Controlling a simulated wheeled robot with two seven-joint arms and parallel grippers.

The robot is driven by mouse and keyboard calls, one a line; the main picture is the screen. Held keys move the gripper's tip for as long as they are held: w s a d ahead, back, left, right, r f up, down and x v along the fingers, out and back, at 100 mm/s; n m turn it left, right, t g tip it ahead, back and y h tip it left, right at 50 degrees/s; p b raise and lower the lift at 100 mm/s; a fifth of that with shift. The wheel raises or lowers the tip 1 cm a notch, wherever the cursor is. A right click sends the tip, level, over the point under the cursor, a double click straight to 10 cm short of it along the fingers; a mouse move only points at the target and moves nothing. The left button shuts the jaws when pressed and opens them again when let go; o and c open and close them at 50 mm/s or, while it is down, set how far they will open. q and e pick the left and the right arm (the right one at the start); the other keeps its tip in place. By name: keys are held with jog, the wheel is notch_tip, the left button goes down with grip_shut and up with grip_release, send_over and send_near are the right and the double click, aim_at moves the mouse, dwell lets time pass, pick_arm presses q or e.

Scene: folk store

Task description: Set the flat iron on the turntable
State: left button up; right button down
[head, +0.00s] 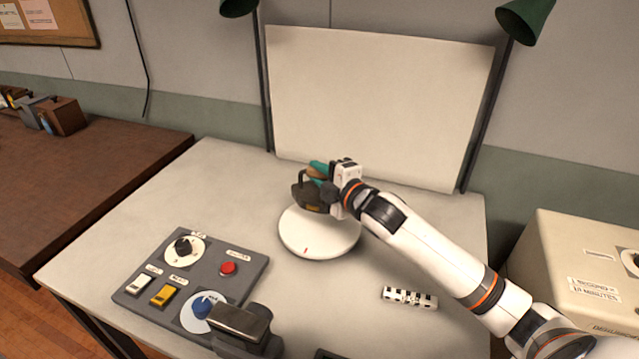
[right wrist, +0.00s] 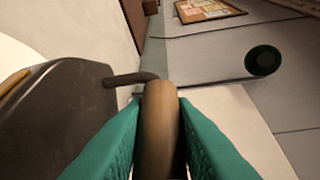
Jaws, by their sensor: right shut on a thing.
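The flat iron (head: 307,194) is dark with a wooden handle. My right gripper (head: 319,172) is shut on that handle, with teal fingers on either side of it. In the right wrist view the handle (right wrist: 160,125) sits between the fingers, and the dark iron body (right wrist: 62,115) is at the left. The turntable (head: 318,238) is a round white disc with a small red mark on its front. The iron is over the disc's far left part; I cannot tell whether it touches. My left gripper is not in view.
A grey control panel (head: 228,253) with knobs and buttons lies left of the turntable. A dark camera-like device (head: 240,328) is at the front. A black-and-white checked strip (head: 409,298) lies on the right. A white backdrop board (head: 375,100) stands behind. The table's left rear is clear.

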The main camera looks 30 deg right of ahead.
jog(key=shift+f, duration=3.1)
jog(key=shift+f, duration=0.1)
jog(key=c, duration=1.2)
grip_release()
jog(key=shift+s+f, duration=0.1)
jog(key=shift+f, duration=0.1)
jog(key=shift+c, duration=0.2)
jog(key=shift+a, duration=0.1)
jog(key=shift+s, duration=0.1)
jog(key=s+d+r+b, duration=0.1)
jog(key=s+d, duration=0.1)
jog(key=s, duration=0.9)
jog(key=shift+s+r, duration=0.25)
jog(key=shift+s, duration=0.05)
